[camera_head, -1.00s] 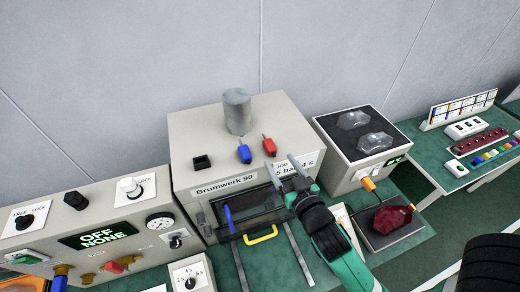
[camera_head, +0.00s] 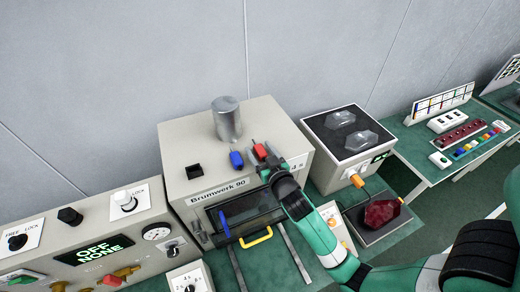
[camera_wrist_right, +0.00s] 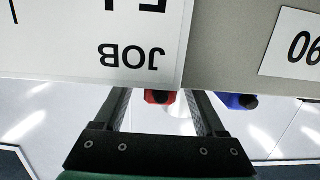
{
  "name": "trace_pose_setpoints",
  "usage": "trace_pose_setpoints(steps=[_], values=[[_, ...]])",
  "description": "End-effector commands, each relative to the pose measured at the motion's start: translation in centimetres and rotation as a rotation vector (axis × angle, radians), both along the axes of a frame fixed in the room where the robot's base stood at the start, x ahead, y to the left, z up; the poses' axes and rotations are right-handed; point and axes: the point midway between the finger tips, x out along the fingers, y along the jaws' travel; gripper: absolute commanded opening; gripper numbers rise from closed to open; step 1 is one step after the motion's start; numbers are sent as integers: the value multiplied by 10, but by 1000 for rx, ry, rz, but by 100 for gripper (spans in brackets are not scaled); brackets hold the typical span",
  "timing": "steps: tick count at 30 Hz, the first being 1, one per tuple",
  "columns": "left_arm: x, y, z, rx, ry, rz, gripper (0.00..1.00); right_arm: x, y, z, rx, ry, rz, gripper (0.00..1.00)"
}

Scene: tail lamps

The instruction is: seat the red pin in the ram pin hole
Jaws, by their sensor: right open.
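The red pin (camera_head: 259,152) stands on top of the cream Brumwerk 90 machine (camera_head: 180,150), beside the blue pin (camera_head: 236,160). My right gripper (camera_head: 268,163) is open at the machine's top front edge, close to the red pin. A grey cylinder (camera_head: 227,120) stands behind the pins. I cannot make out the ram pin hole for certain. My left gripper is not in view.
A black square socket (camera_head: 194,171) is left of the pins.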

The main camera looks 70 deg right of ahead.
Motion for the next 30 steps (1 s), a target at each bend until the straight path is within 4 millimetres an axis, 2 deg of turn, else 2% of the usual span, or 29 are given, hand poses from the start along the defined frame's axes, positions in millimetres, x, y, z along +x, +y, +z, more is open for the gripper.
trace_pose_setpoints(steps=[3,10,22,30], values=[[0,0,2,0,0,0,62,9,-8,-2,1,1,1,72],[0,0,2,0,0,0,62,10,-9,-3,0,0,2,71],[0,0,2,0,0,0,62,10,-9,-3,0,0,2,0],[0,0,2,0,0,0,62,10,-9,-2,0,-1,2,0]])
